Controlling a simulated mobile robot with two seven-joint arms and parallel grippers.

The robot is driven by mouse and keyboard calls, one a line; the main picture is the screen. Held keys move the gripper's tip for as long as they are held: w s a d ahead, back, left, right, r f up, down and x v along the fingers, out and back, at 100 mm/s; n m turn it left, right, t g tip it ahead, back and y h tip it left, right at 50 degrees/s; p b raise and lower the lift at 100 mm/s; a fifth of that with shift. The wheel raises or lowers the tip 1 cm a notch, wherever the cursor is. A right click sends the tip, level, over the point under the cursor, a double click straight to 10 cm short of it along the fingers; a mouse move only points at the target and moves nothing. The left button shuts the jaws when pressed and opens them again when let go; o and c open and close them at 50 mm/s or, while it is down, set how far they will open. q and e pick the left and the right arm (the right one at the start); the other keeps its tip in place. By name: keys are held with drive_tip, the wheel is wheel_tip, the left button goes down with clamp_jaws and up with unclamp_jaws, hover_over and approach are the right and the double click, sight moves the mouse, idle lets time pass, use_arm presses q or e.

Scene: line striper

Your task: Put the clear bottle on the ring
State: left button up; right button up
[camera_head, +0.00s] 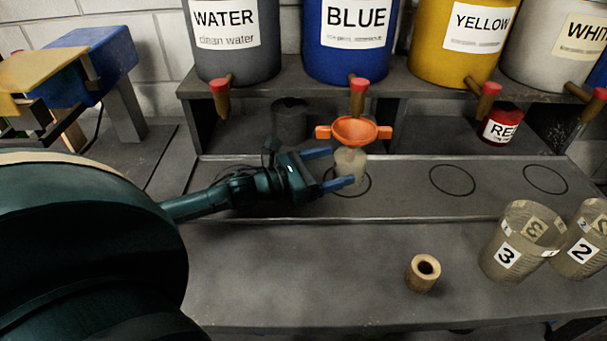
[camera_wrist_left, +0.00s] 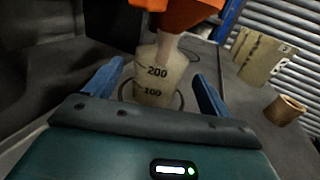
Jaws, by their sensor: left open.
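The clear bottle (camera_head: 350,162), a small translucent vessel, stands upright on the tray, within a dark drawn ring (camera_head: 368,188). It also shows in the left wrist view (camera_wrist_left: 153,92) with 100 and 200 marks, and the ring curves around its base. An orange funnel (camera_head: 354,131) sits over its mouth, under the BLUE tank's tap. My left gripper (camera_head: 335,167) is open, its two blue fingers on either side of the bottle, with gaps visible in the left wrist view (camera_wrist_left: 157,88). My right gripper is in neither view.
Large tanks line the back shelf, including the BLUE one (camera_head: 350,60). Other rings (camera_head: 452,180) on the tray to the right are empty. The front bench left of the cylinder is clear.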

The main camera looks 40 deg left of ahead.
use_arm(q)
drive_tip(key=v, duration=0.6)
drive_tip(key=shift+s+a, duration=0.2)
drive_tip(key=shift+s, duration=0.15)
drive_tip(key=shift+s+r, duration=0.1)
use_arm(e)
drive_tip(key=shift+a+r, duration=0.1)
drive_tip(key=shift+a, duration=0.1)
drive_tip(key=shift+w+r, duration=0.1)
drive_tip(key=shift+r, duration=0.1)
